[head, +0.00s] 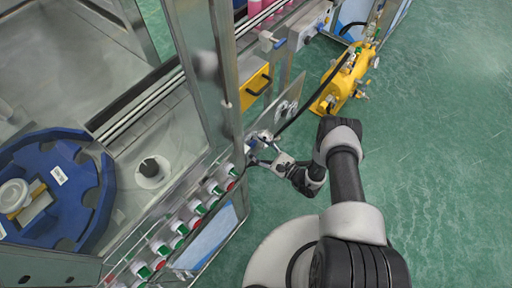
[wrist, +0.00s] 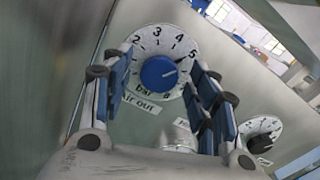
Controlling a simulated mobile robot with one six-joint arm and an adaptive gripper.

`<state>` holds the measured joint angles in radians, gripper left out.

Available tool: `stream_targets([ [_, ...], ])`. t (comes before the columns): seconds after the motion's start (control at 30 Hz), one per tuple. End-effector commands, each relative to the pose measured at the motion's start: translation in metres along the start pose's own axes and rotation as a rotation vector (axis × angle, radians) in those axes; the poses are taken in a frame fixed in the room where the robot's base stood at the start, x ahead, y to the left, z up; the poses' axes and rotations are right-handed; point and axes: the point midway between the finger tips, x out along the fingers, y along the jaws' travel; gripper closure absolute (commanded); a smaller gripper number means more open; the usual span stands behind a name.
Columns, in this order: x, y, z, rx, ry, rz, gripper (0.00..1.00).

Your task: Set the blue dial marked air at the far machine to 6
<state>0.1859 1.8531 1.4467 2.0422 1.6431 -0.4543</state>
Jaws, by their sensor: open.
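The blue dial (wrist: 158,73) sits on a round white scale with black numbers, of which 2, 3, 4 and 5 read clearly. A label below reads "air out" (wrist: 140,102). My gripper (wrist: 160,62) is open, with one blue-padded finger on each side of the dial. I cannot tell whether the pads touch it. In the head view my gripper (head: 262,152) is at the machine's lower front, and the blue dial cannot be made out there.
A second dial with a black knob (wrist: 262,142) is at the right in the wrist view. In the head view, a row of green-and-white capped parts (head: 187,228) runs along the machine's edge. A yellow machine (head: 345,80) stands on the green floor, which is clear to the right.

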Motion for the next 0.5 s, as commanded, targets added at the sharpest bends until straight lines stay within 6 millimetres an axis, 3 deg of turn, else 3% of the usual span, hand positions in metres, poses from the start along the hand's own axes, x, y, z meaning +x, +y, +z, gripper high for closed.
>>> stream_targets([
  [0.4,0.0101,-0.0002,0.0005,0.0,0.0,0.0,0.46],
  [0.5,0.01,-0.0002,0.0004,0.0,0.0,0.0,0.52],
])
